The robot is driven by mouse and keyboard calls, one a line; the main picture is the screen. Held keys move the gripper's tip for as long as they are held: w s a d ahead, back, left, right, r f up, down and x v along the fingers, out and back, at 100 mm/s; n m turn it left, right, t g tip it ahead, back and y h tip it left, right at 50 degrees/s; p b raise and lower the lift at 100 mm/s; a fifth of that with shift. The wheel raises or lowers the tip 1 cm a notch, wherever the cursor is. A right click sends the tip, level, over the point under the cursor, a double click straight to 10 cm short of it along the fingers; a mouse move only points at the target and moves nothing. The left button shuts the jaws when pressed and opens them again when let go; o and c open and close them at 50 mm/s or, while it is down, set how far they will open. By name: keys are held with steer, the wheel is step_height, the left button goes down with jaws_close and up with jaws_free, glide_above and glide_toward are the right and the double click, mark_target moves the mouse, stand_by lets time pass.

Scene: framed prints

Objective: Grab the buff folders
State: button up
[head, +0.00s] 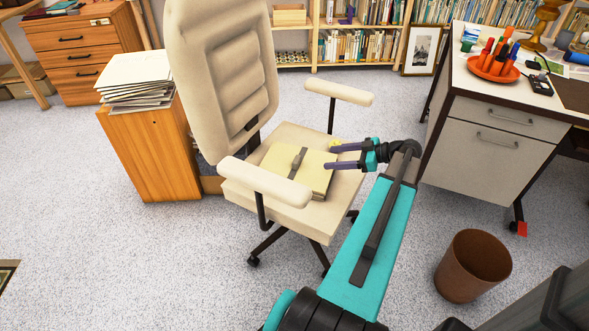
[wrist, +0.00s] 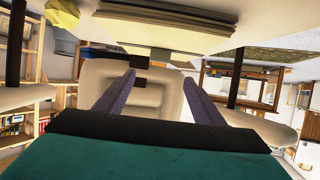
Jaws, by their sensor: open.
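The buff folders (head: 282,160) lie as a flat stack on the cream chair's seat (head: 325,214), with a dark band across them. My gripper (head: 329,157) is open at the stack's right edge, its two purple fingers pointing left toward it. In the wrist view the stack's layered edge (wrist: 165,36) shows at the top, beyond the spread fingers (wrist: 159,77). Nothing is held between the fingers. I cannot tell whether they touch the stack.
Chair armrests (head: 265,182) (head: 338,92) flank the seat, and its tall backrest (head: 222,72) stands at the left. A small yellow thing (wrist: 62,14) is beside the stack. A desk (head: 500,140) stands right, a brown bin (head: 474,266) front right. Open carpet lies front left.

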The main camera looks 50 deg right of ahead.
glide_toward(299, 160)
steer(key=shift+b+x, duration=0.45)
steer(key=shift+x, duration=1.6)
steer(key=shift+f, duration=0.1)
steer(key=shift+b+x, duration=0.5)
steer(key=shift+x, duration=2.05)
steer(key=shift+d+f, duration=0.1)
jaws_close()
